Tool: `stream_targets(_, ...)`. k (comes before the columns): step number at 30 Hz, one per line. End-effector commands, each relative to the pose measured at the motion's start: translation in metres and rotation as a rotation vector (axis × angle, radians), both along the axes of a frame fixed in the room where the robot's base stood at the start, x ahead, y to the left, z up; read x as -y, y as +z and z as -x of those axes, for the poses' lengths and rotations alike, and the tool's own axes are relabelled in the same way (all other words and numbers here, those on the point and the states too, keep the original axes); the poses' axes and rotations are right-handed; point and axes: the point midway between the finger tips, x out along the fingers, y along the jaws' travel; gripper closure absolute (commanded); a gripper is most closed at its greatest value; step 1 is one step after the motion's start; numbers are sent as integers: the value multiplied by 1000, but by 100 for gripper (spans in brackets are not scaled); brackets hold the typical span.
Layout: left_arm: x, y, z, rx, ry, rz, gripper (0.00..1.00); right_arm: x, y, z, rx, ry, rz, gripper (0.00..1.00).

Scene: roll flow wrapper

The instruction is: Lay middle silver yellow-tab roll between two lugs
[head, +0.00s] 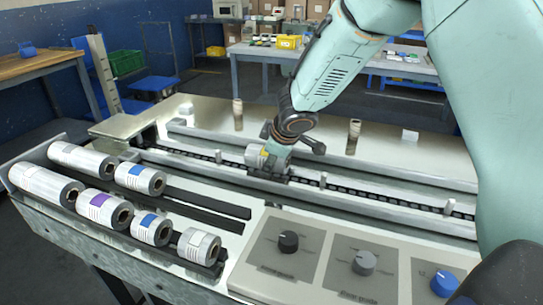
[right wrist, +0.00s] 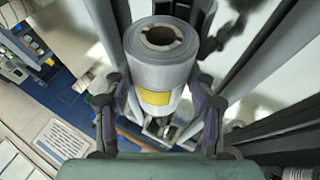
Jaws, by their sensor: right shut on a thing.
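The silver roll with a yellow tab (head: 254,157) is at the conveyor's chain channel (head: 360,196), partly hidden by my right gripper (head: 279,152). In the right wrist view the roll (right wrist: 162,68) is between the two fingers of the right gripper (right wrist: 160,95), with its yellow tab (right wrist: 155,98) facing the palm and its hollow end showing. The gripper is shut on it. Small upright lugs stand along the chain, one left of the roll (head: 219,156) and one to its right (head: 323,180). I cannot tell whether the roll touches the chain. My left gripper is out of view.
Several rolls with white, blue, purple and grey tabs lie on the front rack (head: 222,208), such as a purple-tab one (head: 104,211). A control panel (head: 325,258) with knobs is at the front right. Brown cylinders (head: 353,136) stand on the plate behind the channel.

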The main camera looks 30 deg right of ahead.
Motion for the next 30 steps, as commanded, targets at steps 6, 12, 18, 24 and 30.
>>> stream_targets(6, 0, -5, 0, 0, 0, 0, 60, 0, -3, -1, 1, 0, 0, 90)
stream_targets(12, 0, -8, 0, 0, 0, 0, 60, 0, -6, -1, 1, 0, 0, 90)
stream_targets(18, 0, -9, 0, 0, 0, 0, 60, 0, -7, 0, 1, 0, 0, 35)
stream_targets(24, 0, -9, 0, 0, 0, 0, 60, 0, -7, 0, 0, 0, 0, 18)
stream_targets(30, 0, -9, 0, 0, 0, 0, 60, 0, -8, 0, 0, 0, 0, 18)
